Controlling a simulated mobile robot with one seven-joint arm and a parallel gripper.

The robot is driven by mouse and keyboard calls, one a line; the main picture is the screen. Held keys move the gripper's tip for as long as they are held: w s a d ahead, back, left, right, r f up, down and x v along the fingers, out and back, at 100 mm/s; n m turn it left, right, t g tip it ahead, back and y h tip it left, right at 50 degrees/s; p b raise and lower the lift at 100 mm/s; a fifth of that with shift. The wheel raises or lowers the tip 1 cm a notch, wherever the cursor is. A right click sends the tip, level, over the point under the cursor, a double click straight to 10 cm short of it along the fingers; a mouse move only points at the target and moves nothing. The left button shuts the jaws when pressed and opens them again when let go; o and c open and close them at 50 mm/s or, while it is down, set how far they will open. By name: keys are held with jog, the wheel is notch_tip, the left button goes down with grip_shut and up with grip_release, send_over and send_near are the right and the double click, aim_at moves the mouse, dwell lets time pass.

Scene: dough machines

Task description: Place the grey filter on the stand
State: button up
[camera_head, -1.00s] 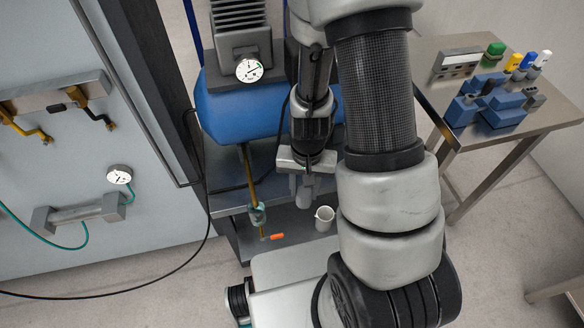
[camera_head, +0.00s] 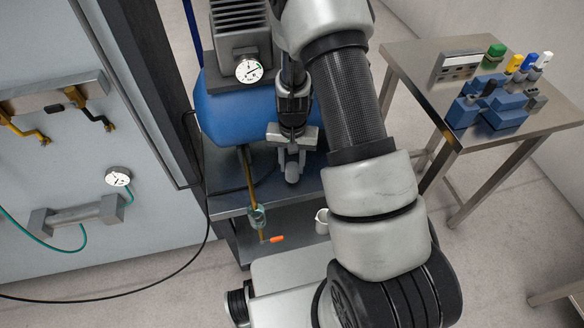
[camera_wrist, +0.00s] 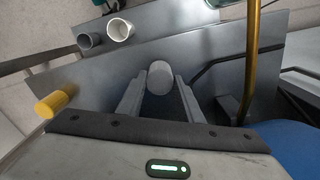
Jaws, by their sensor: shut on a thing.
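My gripper (camera_head: 291,165) is shut on a grey, round-ended cylinder, which I take as the grey filter (camera_head: 292,173). In the wrist view the filter (camera_wrist: 160,78) sits between the two fingers (camera_wrist: 161,100), its rounded end showing. It is held in front of the blue machine, over the metal bench. Which object is the stand is not certain. A stepped blue block stand (camera_head: 495,108) is on the right-hand table, well away from my gripper, with a small black-topped piece in it.
The metal table (camera_head: 440,105) also holds a grey slotted block (camera_head: 459,64) and green, yellow, blue and white capped pieces (camera_head: 527,62). A brass pipe (camera_head: 248,178) hangs left of my gripper. A white cup (camera_wrist: 121,30) and grey cup (camera_wrist: 89,41) stand below.

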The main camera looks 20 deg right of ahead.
aim_at(292, 166)
jog(key=shift+f, duration=0.95)
jog(key=shift+w+f, duration=0.25)
jog(key=shift+f+b, duration=0.2)
jog(key=shift+b, duration=0.1)
jog(key=o, duration=1)
jog(key=shift+r, duration=0.1)
jog(key=shift+o, duration=0.2)
notch_tip(292, 166, up, 8)
jog(key=shift+f+p, duration=0.1)
jog(key=shift+p, duration=0.75)
